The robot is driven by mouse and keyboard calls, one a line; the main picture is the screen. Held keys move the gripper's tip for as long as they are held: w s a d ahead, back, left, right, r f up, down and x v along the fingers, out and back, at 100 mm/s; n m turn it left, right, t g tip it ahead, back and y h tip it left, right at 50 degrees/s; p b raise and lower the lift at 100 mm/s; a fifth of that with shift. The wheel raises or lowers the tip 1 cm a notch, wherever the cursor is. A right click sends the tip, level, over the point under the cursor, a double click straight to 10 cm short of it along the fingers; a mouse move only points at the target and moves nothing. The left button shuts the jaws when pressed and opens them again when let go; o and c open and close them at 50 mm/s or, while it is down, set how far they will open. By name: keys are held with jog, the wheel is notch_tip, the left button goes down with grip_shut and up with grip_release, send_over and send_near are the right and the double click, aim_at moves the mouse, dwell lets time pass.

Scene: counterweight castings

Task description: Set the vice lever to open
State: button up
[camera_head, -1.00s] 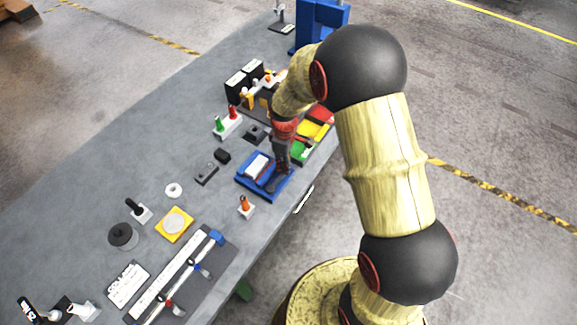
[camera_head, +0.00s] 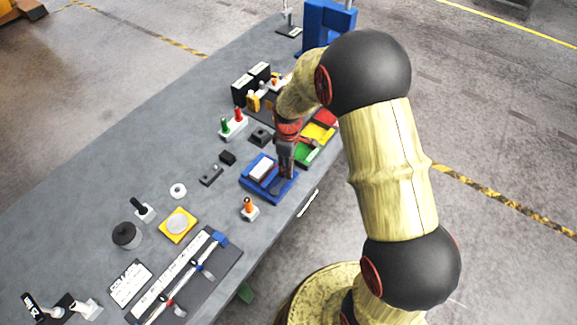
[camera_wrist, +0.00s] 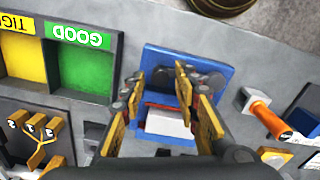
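A blue fixture (camera_head: 252,187), which looks like the vice, sits near the table's front edge with a white block (camera_head: 261,169) in it. It also shows in the wrist view (camera_wrist: 155,58), with the white block (camera_wrist: 168,122) in the lower middle. A dark grey part (camera_wrist: 208,80) lies on the fixture's near end and may be its lever; its setting cannot be read. My gripper (camera_head: 287,172) points down over the fixture. In the wrist view my gripper (camera_wrist: 160,78) is open, its yellow-padded fingers apart over the fixture, nothing held. Contact with the dark part cannot be told.
An orange-handled lever (camera_head: 248,206) stands close beside the fixture. Green and yellow trays (camera_head: 318,133) lie on its other side. A switch block with green and red handles (camera_head: 234,123) is behind. Bare table (camera_head: 130,165) lies at the back left.

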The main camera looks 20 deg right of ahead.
jog(key=shift+o, duration=0.3)
notch_tip(320, 180, up, 12)
dwell(0.5)
dwell(0.5)
jog(key=s+r+m+t+b, duration=0.2)
jog(key=s+r+m+b, duration=0.2)
jog(key=s, duration=0.8)
jog(key=s+r+m+t+b, duration=0.3)
jog(key=s+r+m, duration=0.3)
jog(key=s, duration=0.6)
jog(key=shift+s+a+r+t+b, duration=0.2)
jog(key=shift+a+r+t+b, duration=0.2)
jog(key=shift+b, duration=0.45)
